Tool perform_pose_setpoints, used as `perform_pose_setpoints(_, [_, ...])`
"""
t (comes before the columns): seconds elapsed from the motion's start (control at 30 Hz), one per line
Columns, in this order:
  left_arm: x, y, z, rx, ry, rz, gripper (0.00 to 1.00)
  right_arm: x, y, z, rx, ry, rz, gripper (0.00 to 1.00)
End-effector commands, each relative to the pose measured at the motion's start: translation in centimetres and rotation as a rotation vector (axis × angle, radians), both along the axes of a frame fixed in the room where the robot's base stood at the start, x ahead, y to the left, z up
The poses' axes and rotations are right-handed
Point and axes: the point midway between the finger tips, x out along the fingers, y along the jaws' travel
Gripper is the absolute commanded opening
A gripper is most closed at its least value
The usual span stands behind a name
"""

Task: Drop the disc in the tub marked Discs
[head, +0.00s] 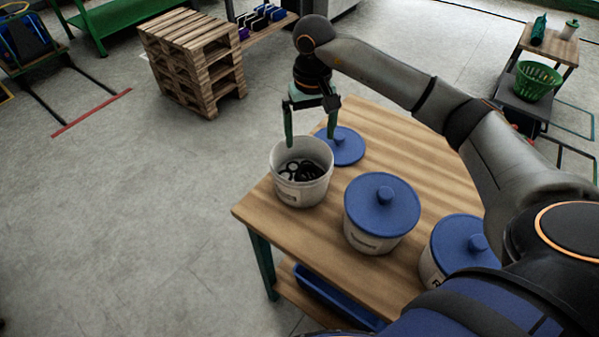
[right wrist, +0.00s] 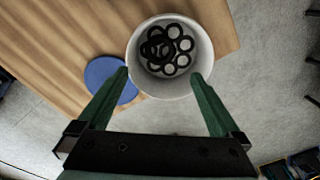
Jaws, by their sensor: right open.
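An open white tub (head: 316,190) stands at the left end of the wooden table, with a label too small to read. Several black ring-shaped pieces (right wrist: 165,48) lie inside it; I cannot tell which one is the disc. My right gripper (head: 310,138) is open and empty, fingers pointing down over the tub's far side. In the right wrist view the open fingers (right wrist: 160,76) flank the tub's near rim. A blue lid (head: 347,148) lies on the table beside the tub, and it also shows in the right wrist view (right wrist: 104,82). My left gripper is out of view.
Two more tubs with blue lids (head: 384,200) (head: 455,240) stand along the table (head: 420,170), their labels unreadable or partly hidden. A blue bin (head: 335,300) sits on the lower shelf. Stacked pallets (head: 192,60) stand behind.

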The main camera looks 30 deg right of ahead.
Motion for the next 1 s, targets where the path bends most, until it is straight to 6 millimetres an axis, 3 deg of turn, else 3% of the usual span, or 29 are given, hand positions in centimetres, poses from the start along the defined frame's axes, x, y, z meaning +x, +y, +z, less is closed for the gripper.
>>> perform_pose_setpoints(0.2, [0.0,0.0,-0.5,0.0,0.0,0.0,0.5,0.1,0.0,4.8,0.0,-0.005,-0.001,1.0])
perform_pose_setpoints(0.4, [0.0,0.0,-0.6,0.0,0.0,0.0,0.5,0.0,0.0,7.4,-0.001,-0.002,0.0,1.0])
perform_pose_setpoints(1.0, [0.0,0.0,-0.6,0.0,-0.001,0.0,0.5,0.0,0.0,8.0,0.0,0.0,0.0,1.0])
